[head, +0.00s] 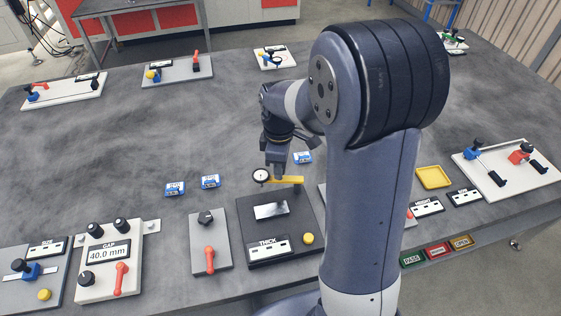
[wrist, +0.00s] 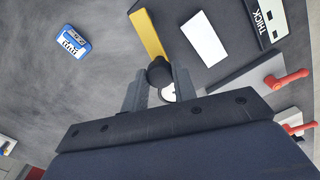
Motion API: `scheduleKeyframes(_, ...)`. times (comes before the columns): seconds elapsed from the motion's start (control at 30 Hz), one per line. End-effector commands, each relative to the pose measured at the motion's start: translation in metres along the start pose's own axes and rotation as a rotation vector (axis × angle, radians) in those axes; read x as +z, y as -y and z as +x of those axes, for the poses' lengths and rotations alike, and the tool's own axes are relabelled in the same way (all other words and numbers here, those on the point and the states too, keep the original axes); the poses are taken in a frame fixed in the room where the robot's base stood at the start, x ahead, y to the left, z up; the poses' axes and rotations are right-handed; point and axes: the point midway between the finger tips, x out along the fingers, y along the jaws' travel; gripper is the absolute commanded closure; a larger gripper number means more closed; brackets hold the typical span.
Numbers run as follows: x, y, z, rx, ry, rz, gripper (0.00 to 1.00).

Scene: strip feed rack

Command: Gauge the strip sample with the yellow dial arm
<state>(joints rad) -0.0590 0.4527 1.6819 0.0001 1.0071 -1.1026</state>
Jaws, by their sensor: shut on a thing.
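The yellow dial arm (head: 287,181) crosses the back of the dark THICK stand (head: 243,220), with a round white dial (head: 261,176) at its left end. My gripper (head: 279,172) is at the arm. In the wrist view its fingers (wrist: 161,85) are shut on a black knob (wrist: 159,72) at the end of the yellow arm (wrist: 147,34). Part of the dial shows between the fingers (wrist: 169,93). The bright metal strip sample (head: 271,210) lies on the stand in front of the arm. In the wrist view the strip (wrist: 204,40) is beside the yellow arm, with a gap between them.
A grey panel with a red lever (head: 209,259) stands left of the THICK stand, and the GAP box (head: 108,254) reads 40.0 mm. Blue-and-white tags (head: 210,181) lie behind. A yellow tray (head: 434,177) is at right. The table's middle left is clear. My arm hides part of the right side.

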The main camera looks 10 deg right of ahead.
Motion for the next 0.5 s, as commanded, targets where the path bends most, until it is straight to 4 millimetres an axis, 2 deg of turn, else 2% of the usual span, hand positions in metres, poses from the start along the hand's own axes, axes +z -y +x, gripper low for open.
scheduleKeyframes(0.5,0.009,0.022,0.0,0.002,0.0,-0.48,1.0)
